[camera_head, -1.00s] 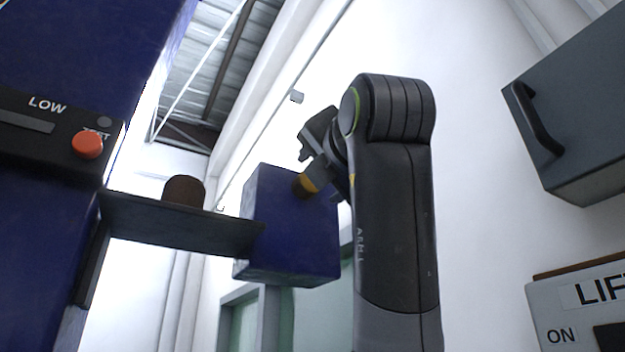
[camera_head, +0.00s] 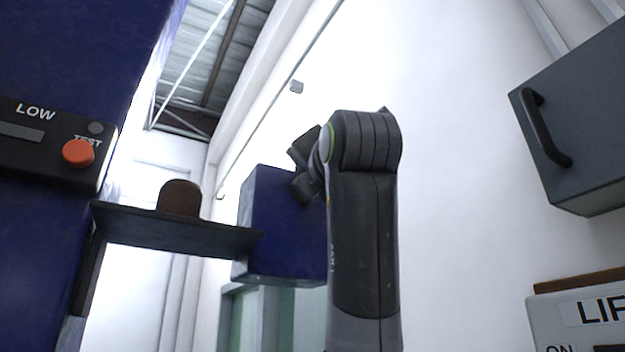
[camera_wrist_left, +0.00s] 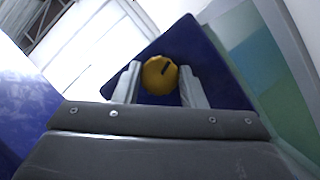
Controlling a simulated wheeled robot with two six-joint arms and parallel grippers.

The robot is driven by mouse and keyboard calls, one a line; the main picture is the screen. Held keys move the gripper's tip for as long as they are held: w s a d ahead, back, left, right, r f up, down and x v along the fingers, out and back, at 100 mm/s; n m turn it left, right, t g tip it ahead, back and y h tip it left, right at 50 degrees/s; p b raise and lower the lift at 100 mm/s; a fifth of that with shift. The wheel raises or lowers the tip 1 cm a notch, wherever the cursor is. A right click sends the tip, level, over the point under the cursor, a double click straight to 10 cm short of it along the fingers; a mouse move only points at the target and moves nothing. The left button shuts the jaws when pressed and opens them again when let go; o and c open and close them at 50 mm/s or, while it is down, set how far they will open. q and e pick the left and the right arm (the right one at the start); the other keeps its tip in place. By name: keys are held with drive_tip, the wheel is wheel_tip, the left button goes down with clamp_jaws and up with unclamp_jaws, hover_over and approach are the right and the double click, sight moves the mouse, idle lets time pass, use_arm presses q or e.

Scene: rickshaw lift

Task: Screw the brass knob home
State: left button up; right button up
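The brass knob (camera_wrist_left: 160,75) shows in the left wrist view as a round yellow face with a short dark mark, in front of the blue box. My left gripper (camera_wrist_left: 160,82) has one finger on each side of it, and the fingers appear to close on its sides. In the head view my left gripper (camera_head: 303,186) is at the face of the blue box (camera_head: 268,225) and hides nearly all of the knob. The knob's thread and any gap behind it are hidden. My right gripper is in neither view.
A dark shelf (camera_head: 170,232) with a brown rounded piece (camera_head: 180,197) juts out at the left, close to the blue box. A panel with a red button (camera_head: 78,153) is at far left. A grey cabinet (camera_head: 580,120) and LIFT sign (camera_head: 590,311) stand right.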

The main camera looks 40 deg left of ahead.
use_arm(q)
drive_tip(key=c, duration=0.3)
drive_tip(key=shift+m, duration=0.3)
drive_tip(key=shift+r+m+t+h+b, duration=0.1)
drive_tip(key=shift+m+h, duration=0.45)
drive_tip(key=shift+m, duration=0.65)
drive_tip(key=shift+f+m+t+h+b, duration=0.15)
drive_tip(key=shift+m+h, duration=0.35)
drive_tip(key=shift+m, duration=0.7)
drive_tip(key=shift+r+m+t+h+b, duration=0.15)
drive_tip(key=shift+m+h, duration=0.4)
drive_tip(key=shift+m, duration=0.65)
drive_tip(key=o, duration=1)
drive_tip(key=shift+a, duration=0.15)
